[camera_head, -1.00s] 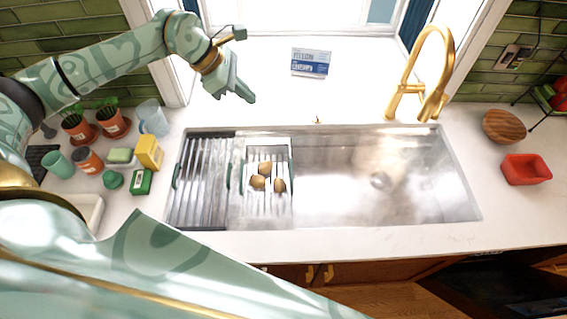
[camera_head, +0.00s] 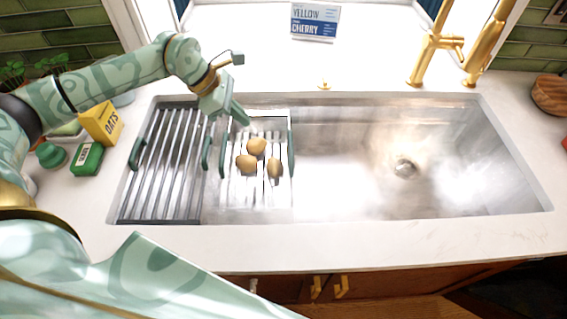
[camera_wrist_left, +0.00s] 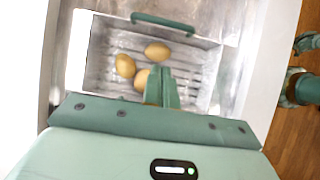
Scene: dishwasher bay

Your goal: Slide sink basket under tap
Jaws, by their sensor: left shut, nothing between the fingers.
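The sink basket (camera_head: 240,195) is a metal tray with a slatted floor and green handles, set over the left part of the sink. It holds several brown potato-like items, including one (camera_head: 246,163) near its middle. The basket also shows in the left wrist view (camera_wrist_left: 205,62). My left gripper (camera_head: 243,118) is shut and empty, pointing down at the basket's back left corner; I cannot tell whether it touches. Its fingers also show in the left wrist view (camera_wrist_left: 161,86), over the basket. The gold tap (camera_head: 440,45) stands behind the sink at the right. My right gripper is out of view.
A slatted drying rack (camera_head: 165,165) lies left of the basket. The sink basin (camera_head: 350,185) to the right is empty, with a drain (camera_head: 404,168). A yellow oats box (camera_head: 101,123) and a green box (camera_head: 87,159) stand on the left counter. A sign (camera_head: 314,22) stands behind the sink.

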